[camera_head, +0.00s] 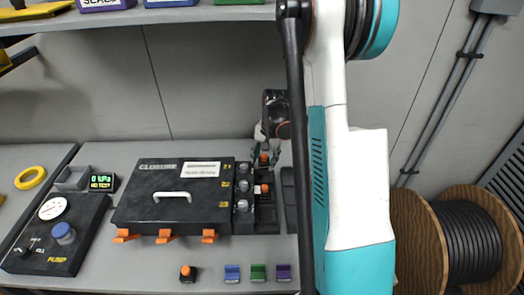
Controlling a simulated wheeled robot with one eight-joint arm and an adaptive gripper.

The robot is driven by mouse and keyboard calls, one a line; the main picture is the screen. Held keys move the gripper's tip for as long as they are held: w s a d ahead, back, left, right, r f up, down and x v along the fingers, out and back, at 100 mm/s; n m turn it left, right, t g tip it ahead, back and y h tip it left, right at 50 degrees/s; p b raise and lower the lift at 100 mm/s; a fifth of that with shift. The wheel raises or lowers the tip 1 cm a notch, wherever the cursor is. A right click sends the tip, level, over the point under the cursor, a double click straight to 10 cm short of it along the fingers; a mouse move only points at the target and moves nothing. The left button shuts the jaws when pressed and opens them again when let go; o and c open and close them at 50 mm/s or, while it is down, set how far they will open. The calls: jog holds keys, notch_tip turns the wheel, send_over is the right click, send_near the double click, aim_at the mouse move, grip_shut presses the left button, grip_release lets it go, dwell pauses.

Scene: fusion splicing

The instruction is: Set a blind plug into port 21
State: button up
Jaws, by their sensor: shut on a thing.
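The black box marked CLOSURE (140,200) lies on the bench. Several grey round fittings stand in a row at its right end, the front one (242,206) nearest me. Yellow labels (227,166) sit beside them; the numbers are too small to read surely, so I cannot tell which is port 21. My gripper (264,156) points down behind the right end of the box, shut on a small orange-topped plug (263,158). My arm partly hides the gripper. Below it, another orange-and-white piece (262,189) sits in a black rack (267,222).
An orange-topped piece on a black block (188,273) and blue (232,273), green (258,273) and purple (284,273) blocks lie at the front. A pump unit (58,235) stands left. Orange latches (165,237) stick out in front of the box. A shelf (150,16) hangs above.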

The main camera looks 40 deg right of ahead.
aim_at(265, 168)
jog(key=shift+f+b, duration=1.55)
jog(key=shift+f, duration=0.95)
jog(key=shift+s+f, duration=0.35)
jog(key=shift+f, duration=0.05)
jog(key=c, duration=0.3)
jog(key=shift+o, duration=0.5)
jog(key=shift+w+f+b, duration=0.1)
jog(key=shift+f+b, duration=0.05)
jog(key=shift+b, duration=0.2)
jog(key=shift+o, duration=0.7)
jog(key=shift+f, duration=0.3)
jog(key=c, duration=0.4)
jog(key=shift+f+b, duration=0.1)
jog(key=shift+b, duration=0.2)
jog(key=shift+o, duration=0.2)
jog(key=shift+f, duration=0.1)
